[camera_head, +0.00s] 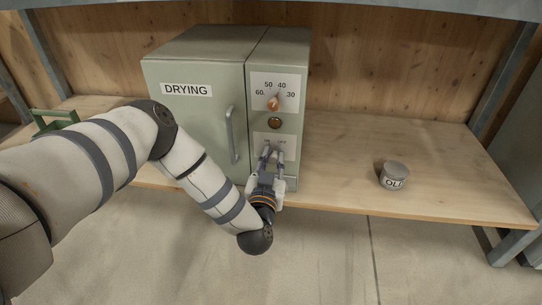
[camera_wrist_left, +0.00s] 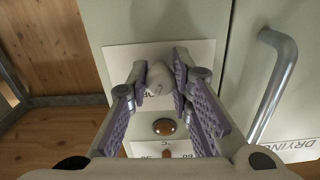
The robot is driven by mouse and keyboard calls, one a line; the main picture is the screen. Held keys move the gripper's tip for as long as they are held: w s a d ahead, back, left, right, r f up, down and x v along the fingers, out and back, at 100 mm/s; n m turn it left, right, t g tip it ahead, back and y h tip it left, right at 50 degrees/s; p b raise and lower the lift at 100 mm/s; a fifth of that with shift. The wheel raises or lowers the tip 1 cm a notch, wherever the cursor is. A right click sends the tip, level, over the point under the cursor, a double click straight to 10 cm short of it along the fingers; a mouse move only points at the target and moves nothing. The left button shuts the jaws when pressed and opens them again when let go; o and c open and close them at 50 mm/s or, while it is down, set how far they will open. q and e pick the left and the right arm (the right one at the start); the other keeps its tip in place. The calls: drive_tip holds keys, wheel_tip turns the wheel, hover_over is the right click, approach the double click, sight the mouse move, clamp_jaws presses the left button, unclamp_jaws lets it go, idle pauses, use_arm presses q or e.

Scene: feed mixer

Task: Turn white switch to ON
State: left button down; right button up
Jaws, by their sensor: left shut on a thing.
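The white switch (camera_wrist_left: 158,79) sits on a white plate low on the control panel of the green drying oven (camera_head: 196,118). In the left wrist view, which shows the panel upside down, the switch knob is between the two fingertips of my left gripper (camera_wrist_left: 155,73). In the head view my left gripper (camera_head: 272,159) reaches the lower panel from below and covers the switch there. The gripper is shut on the switch. The fingers hide much of the switch's lettering, so its setting cannot be read. My right gripper is not in view.
Above the switch are a round amber lamp (camera_head: 275,123) and an orange-brown dial (camera_head: 273,103) with numbers. The oven door's vertical handle (camera_head: 232,134) is just left. A grey tin (camera_head: 394,175) stands on the wooden bench (camera_head: 450,190) to the right, with free bench around it.

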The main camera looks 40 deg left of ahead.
use_arm(q)
drive_tip(key=shift+r+n+p, duration=0.2)
drive_tip(key=shift+n+p, duration=0.4)
drive_tip(key=shift+n, duration=0.2)
drive_tip(key=shift+f+n, duration=0.1)
drive_tip(key=shift+n, duration=0.9)
drive_tip(key=n+p, duration=0.1)
drive_tip(key=n, duration=0.2)
drive_tip(key=shift+d+f+n+p, duration=0.1)
drive_tip(key=shift+n+p, duration=0.3)
drive_tip(key=shift+n, duration=1.3)
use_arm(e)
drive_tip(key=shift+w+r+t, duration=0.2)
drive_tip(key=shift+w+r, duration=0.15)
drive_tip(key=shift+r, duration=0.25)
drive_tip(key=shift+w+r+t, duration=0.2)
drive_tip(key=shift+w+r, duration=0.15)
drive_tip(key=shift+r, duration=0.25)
use_arm(q)
drive_tip(key=c, duration=1.4)
unclamp_jaws()
